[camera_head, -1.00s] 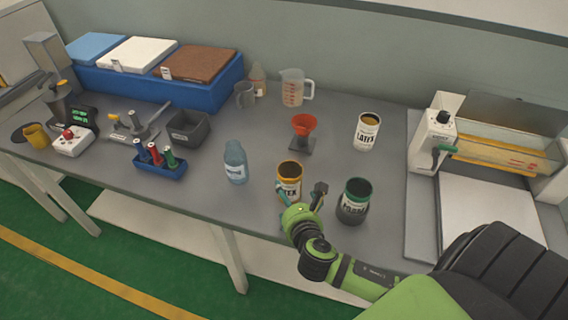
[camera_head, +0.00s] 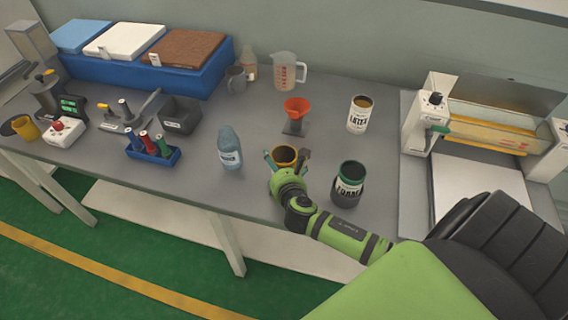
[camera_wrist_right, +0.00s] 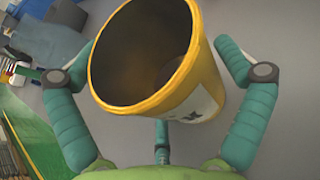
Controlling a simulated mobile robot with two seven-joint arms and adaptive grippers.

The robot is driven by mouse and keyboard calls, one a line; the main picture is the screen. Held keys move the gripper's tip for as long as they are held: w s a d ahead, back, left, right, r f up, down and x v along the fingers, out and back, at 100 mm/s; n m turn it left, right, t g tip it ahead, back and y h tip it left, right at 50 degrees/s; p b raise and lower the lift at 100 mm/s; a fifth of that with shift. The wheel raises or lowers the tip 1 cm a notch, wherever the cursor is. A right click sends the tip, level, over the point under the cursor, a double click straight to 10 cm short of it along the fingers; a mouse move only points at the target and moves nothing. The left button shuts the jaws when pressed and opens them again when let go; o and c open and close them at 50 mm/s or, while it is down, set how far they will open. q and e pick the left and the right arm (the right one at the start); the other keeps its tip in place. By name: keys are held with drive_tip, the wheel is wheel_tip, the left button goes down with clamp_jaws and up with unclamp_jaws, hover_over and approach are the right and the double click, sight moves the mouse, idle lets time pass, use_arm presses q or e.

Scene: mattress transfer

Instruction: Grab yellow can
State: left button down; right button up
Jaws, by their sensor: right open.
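The yellow can (camera_head: 285,149), an open-topped can with a yellow-orange rim and dark inside, stands near the front edge of the grey table. My right gripper (camera_head: 287,158) is at it from the front, with one finger on each side. In the right wrist view the yellow can (camera_wrist_right: 204,75) fills the middle between the spread teal fingers (camera_wrist_right: 154,55). Gaps show beside it, and a third finger shows below it. The can's lower front is hidden by my gripper in the head view. My left gripper is out of view.
A green-rimmed can (camera_head: 348,185) stands close to the right of my gripper. A blue bottle (camera_head: 229,150) stands to the left. A red funnel (camera_head: 296,108) on a stand and a white latex can (camera_head: 360,115) are behind. Bare table lies between them.

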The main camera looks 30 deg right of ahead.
drive_tip(key=c, duration=1)
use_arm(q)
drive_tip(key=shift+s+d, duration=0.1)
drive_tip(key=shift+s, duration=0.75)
use_arm(e)
drive_tip(key=shift+r, duration=0.1)
